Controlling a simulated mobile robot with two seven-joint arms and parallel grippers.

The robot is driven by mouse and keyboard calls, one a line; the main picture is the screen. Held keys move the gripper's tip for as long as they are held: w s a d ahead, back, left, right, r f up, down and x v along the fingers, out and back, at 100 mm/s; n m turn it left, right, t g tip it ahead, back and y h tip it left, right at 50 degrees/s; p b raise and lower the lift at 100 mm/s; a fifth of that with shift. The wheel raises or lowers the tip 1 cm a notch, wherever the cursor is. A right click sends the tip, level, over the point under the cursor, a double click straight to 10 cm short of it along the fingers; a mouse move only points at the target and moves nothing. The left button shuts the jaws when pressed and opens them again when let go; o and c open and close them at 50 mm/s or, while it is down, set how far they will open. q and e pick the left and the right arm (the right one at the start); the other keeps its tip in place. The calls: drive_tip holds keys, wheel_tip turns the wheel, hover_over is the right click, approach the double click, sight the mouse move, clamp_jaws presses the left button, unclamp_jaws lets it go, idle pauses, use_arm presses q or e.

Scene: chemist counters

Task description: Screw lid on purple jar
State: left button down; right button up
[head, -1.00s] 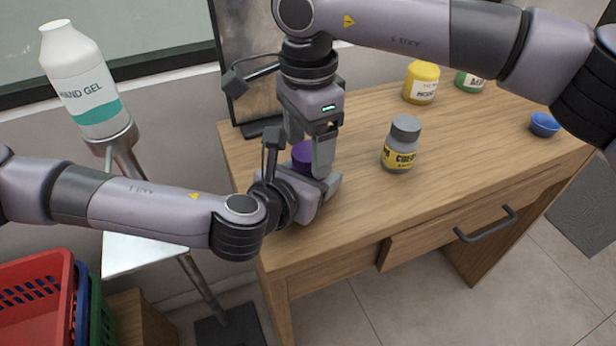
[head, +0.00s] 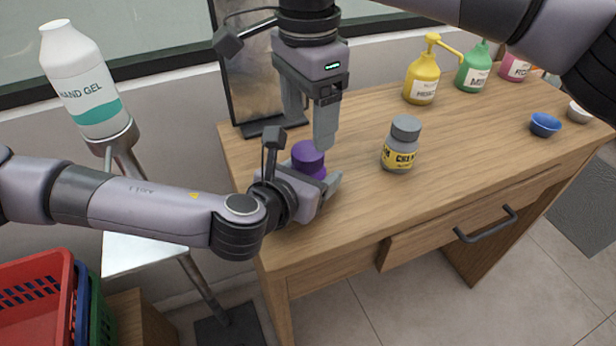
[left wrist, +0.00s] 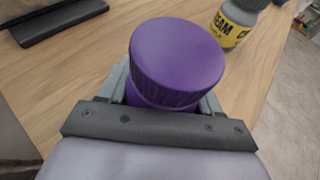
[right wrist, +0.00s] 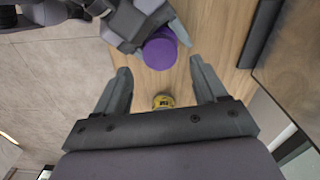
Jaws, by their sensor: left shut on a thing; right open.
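The purple jar stands upright on the wooden counter with its purple lid (head: 307,154) on top; the lid also shows in the left wrist view (left wrist: 178,58) and the right wrist view (right wrist: 160,50). The lid sits over the jar's mouth; I cannot tell how tight it is. My left gripper (head: 325,190) is shut around the jar's body below the lid, hiding most of the jar. My right gripper (head: 308,120) is open and empty, pointing down above and slightly behind the lid, apart from it.
A grey jar with a yellow label (head: 401,146) stands to the right of the purple jar. Yellow (head: 422,80) and green (head: 474,70) pump bottles and a blue bowl (head: 544,124) are further right. A dark panel (head: 256,90) stands behind. The front middle of the counter (head: 350,210) is clear.

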sight(308, 150)
drive_tip(key=shift+r+n, duration=1.3)
drive_tip(key=shift+r, duration=0.15)
drive_tip(key=shift+f, duration=4)
drive_tip(key=c, duration=1.1)
drive_tip(key=o, duration=1.2)
